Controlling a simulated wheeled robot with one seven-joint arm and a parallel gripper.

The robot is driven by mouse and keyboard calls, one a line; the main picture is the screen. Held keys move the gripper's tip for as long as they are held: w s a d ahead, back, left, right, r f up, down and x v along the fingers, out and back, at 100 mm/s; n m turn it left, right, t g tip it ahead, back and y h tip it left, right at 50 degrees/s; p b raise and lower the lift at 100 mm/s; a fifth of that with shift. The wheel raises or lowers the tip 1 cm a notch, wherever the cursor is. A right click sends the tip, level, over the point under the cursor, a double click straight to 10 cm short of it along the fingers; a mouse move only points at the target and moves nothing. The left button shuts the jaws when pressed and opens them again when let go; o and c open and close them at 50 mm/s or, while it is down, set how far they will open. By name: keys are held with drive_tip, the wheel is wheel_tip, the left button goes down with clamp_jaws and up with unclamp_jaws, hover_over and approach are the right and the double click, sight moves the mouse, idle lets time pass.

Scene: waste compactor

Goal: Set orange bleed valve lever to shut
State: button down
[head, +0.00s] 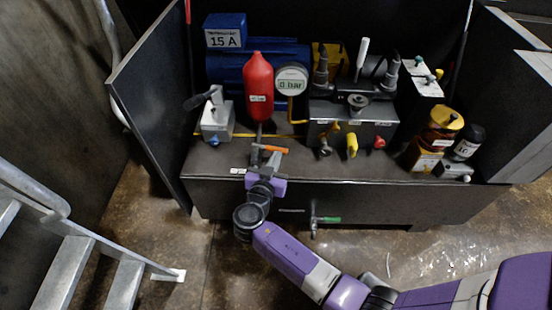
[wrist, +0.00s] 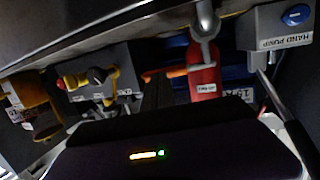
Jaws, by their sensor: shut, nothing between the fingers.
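The orange bleed valve lever (head: 272,148) lies roughly crosswise below the red accumulator bottle (head: 258,88), at the front of the bench. In the wrist view the orange lever (wrist: 165,73) sticks out to the left of the red bottle (wrist: 203,82). My gripper (head: 257,158) is shut and empty, with its tips close to the lever's left part. Whether they touch it I cannot tell. The tips are hard to make out in the wrist view, where a dark body fills the bottom. The valve body under the lever is partly hidden.
A round gauge (head: 291,79) stands right of the bottle. The hand pump (head: 216,118) is to its left, and the valve block (head: 350,117) with yellow and red knobs is to its right. A green-handled tap (head: 328,220) sits on the cabinet front. Side panels flank the bench.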

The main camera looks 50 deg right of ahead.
drive_tip(key=shift+w+d, duration=0.1)
drive_tip(key=shift+d, duration=0.1)
drive_tip(key=shift+d+f+b, duration=0.3)
drive_tip(key=shift+d+b, duration=0.4)
drive_tip(key=shift+b, duration=0.55)
drive_tip(key=shift+d+r+b, duration=0.25)
drive_tip(key=shift+d+b, duration=0.1)
drive_tip(key=shift+d, duration=0.1)
